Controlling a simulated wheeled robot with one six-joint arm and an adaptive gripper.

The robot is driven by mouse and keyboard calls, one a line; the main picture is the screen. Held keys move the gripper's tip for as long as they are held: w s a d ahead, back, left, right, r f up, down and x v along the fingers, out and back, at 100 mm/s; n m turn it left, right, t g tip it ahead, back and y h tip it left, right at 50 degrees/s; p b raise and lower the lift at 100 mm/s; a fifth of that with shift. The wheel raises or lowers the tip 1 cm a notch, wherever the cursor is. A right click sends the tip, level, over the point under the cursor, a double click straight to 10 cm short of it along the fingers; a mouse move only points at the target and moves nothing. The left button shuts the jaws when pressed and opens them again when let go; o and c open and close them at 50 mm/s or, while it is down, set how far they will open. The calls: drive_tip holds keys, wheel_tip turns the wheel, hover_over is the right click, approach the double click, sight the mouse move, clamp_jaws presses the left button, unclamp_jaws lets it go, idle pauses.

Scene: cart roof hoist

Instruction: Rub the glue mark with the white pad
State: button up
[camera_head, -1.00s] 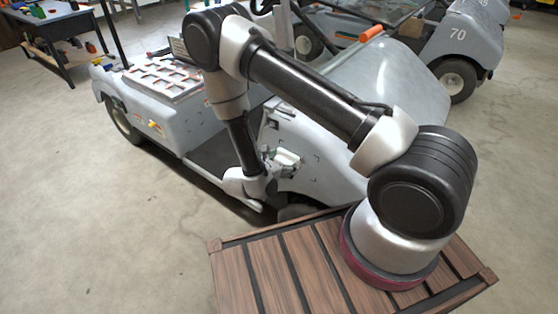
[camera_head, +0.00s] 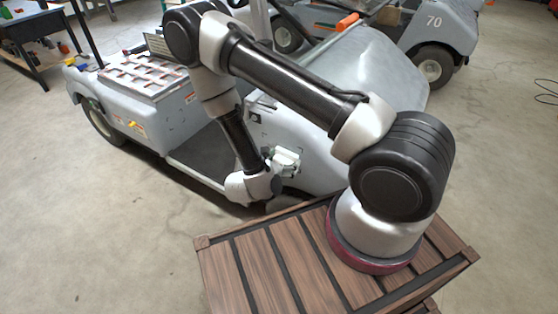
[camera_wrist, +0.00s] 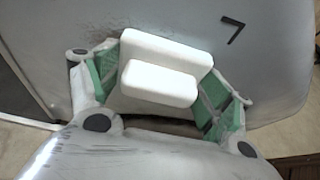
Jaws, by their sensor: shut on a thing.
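My gripper (camera_wrist: 158,92) is shut on the white pad (camera_wrist: 160,82), with a green-lined finger at each side of it. The pad is a white block with a raised grip and lies in front of the cart's grey body panel (camera_wrist: 280,75). A faint reddish-brown smear, apparently the glue mark (camera_wrist: 108,32), shows on the panel just above and left of the pad. I cannot tell whether the pad touches the panel. In the head view my gripper (camera_head: 284,164) is beside the cart's side, near its front; the mark cannot be made out there.
A dark corner mark (camera_wrist: 233,30) is on the panel right of the pad. The grey cart (camera_head: 170,115) has an open footwell left of my gripper. Another cart numbered 70 (camera_head: 430,35) and a workbench (camera_head: 35,25) stand behind. The floor at left is clear.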

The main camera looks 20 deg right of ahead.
drive_tip(key=shift+s+d, duration=1.05)
drive_tip(key=shift+s, duration=0.3)
drive_tip(key=shift+c, duration=0.3)
drive_tip(key=w+a, duration=0.7)
drive_tip(key=w, duration=0.2)
drive_tip(key=shift+w, duration=0.4)
drive_tip(key=shift+a, duration=0.1)
drive_tip(key=shift+s+a, duration=0.9)
drive_tip(key=shift+a, duration=0.3)
drive_tip(key=shift+s+a, duration=0.9)
drive_tip(key=shift+a, duration=0.3)
drive_tip(key=shift+s+a, duration=0.45)
drive_tip(key=shift+a, duration=0.15)
drive_tip(key=shift+s+a, duration=0.4)
drive_tip(key=shift+a, duration=0.2)
